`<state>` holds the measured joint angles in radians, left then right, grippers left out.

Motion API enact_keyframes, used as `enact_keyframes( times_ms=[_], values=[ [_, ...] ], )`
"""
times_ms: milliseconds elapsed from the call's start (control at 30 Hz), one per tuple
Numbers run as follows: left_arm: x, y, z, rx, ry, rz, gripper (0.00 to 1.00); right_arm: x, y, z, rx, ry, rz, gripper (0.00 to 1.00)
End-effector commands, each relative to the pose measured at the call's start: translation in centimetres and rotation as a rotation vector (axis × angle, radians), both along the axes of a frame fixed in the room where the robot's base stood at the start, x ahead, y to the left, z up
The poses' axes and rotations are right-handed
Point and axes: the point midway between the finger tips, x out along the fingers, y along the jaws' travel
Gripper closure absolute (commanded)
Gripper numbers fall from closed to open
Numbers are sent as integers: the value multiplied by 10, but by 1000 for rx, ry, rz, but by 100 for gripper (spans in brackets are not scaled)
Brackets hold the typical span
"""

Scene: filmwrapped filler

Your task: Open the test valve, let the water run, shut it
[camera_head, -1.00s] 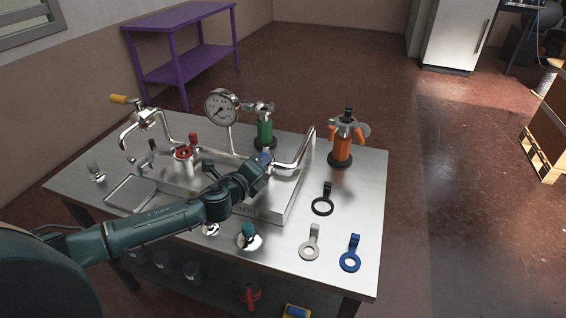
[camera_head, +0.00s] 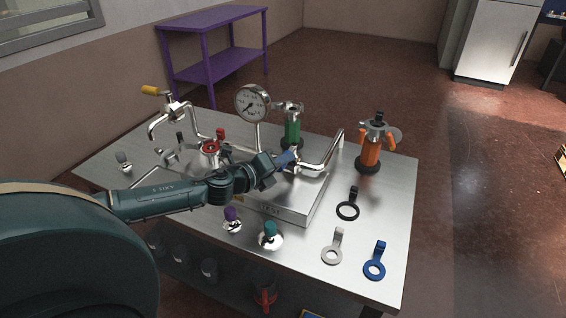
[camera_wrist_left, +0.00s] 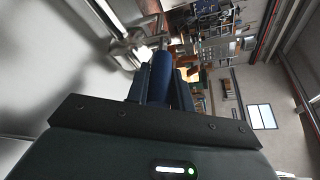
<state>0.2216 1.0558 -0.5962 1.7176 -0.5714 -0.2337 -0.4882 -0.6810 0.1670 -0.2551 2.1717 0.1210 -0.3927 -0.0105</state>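A test bench (camera_head: 395,215) with a steel top carries a raised steel block (camera_head: 285,205) with bent pipes and a round dial gauge (camera_head: 253,103). A blue valve handle (camera_head: 287,157) is at the pipe in the middle of the block. My left gripper (camera_head: 280,162) reaches in from the left over the block and is at this handle. In the left wrist view the blue handle (camera_wrist_left: 160,78) lies between both fingers, which appear to touch its sides. The valve body is partly hidden by my gripper. I cannot make out any running water. My right gripper is not in view.
A red handwheel (camera_head: 210,147) and a yellow-handled tap (camera_head: 150,90) are left of my gripper. Green (camera_head: 292,128) and orange (camera_head: 371,152) fittings stand behind and right. Purple (camera_head: 231,213) and teal (camera_head: 269,230) knobs are in front. Several ring-shaped tags lie at right.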

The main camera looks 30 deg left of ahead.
Motion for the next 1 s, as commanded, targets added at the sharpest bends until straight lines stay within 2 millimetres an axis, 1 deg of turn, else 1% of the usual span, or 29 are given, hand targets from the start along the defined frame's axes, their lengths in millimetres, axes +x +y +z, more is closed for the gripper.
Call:
enact_keyframes(
  times_ms=[33,200,267,467,567,667,1000],
  values=[
    [0,-1,-1,2,1,-3,73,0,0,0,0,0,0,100],
    [0,0,-1,2,1,-1,59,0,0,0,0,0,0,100],
    [0,0,0,1,1,0,56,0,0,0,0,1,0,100],
    [0,0,0,1,0,1,56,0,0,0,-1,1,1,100],
    [-3,1,-1,3,2,2,56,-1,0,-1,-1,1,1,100],
    [-11,3,0,3,2,2,56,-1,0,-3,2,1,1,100],
    [-51,10,8,5,4,0,56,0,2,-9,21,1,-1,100]
  ],
)
